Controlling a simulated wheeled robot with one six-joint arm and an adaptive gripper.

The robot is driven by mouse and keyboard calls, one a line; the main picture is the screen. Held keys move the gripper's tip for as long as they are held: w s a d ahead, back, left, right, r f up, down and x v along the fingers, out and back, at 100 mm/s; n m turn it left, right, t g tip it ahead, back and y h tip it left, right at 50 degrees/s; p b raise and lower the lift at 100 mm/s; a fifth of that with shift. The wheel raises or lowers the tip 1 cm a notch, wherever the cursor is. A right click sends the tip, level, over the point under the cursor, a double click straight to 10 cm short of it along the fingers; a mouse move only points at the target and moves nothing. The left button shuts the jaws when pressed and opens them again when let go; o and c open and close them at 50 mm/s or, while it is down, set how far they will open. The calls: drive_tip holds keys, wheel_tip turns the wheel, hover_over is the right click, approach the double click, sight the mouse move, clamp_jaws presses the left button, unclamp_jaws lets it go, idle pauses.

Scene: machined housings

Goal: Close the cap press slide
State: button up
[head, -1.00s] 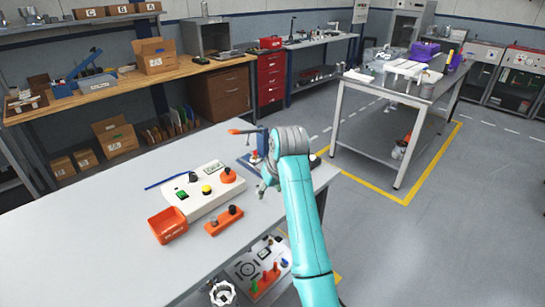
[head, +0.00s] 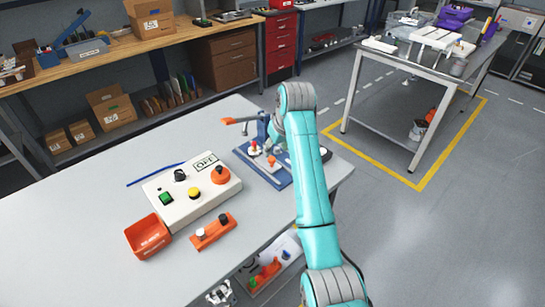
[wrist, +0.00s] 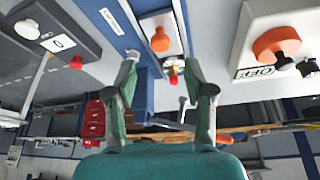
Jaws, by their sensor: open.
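The cap press has a blue base (head: 277,181) and an orange-tipped lever (head: 236,120), and stands at the far part of the grey bench. A small orange knob (head: 271,161) stands on it; an orange knob on a pale plate also shows in the wrist view (wrist: 160,40), probably the slide's. A red-and-white part (wrist: 174,68) sits by it on the blue base. My gripper (wrist: 160,62) is open and empty, its fingers either side of the blue base in the wrist picture. Contact cannot be told. In the head view my arm hides most of the gripper.
A white control box (head: 192,198) with an orange knob and coloured buttons stands left of the press. Bench space left of the box is mostly clear.

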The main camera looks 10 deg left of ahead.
sight(272, 159)
drive_tip(key=x, duration=0.8)
drive_tip(key=shift+f, duration=0.1)
drive_tip(key=shift+a, duration=0.1)
clamp_jaws()
